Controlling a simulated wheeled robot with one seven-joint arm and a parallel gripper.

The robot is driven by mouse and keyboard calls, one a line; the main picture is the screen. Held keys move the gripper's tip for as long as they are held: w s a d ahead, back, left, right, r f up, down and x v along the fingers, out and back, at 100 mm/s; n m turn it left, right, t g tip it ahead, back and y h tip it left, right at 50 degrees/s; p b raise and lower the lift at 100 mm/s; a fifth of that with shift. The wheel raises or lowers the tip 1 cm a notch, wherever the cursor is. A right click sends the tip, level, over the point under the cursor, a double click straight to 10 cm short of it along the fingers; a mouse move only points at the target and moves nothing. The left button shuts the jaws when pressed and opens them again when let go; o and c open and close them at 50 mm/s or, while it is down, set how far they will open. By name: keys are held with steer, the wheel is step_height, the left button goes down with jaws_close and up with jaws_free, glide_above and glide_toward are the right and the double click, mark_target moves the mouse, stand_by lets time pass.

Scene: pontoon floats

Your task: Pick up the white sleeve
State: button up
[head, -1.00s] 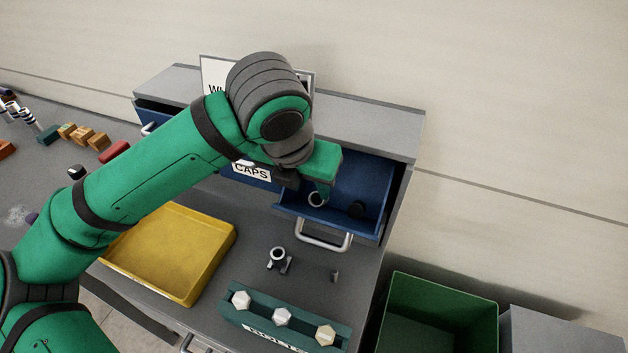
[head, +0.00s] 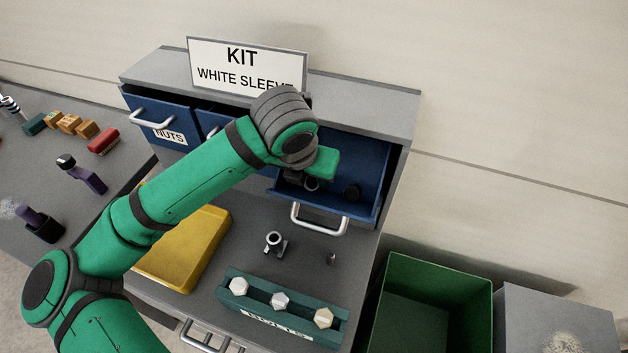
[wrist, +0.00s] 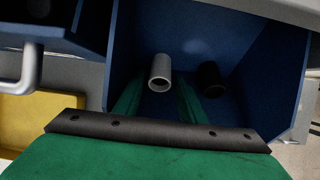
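The white sleeve (wrist: 160,72), a short pale tube, stands in the open blue drawer in the wrist view. My gripper (wrist: 158,92) reaches into the drawer. Its two green fingers are apart, one on each side of the sleeve's near end, with a gap to it visible on both sides. The fingers are mostly hidden in the head view. A black sleeve (wrist: 211,79) stands to the right of the white one, outside the fingers.
Blue drawer walls (wrist: 262,75) surround the sleeves closely. The drawer's handle (head: 320,222) sticks out in front. Below are a yellow tray (head: 192,255) and a green bolt rack (head: 240,304). A green bin (head: 470,300) stands at right. A sign (head: 245,66) reads KIT WHITE SLEEVE.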

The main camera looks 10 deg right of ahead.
steer(key=shift+w+f, duration=0.1)
steer(key=shift+f, duration=0.25)
steer(key=shift+c, duration=0.2)
steer(key=shift+d, duration=0.1)
steer(key=c, duration=0.8)
steer(key=shift+r, duration=0.15)
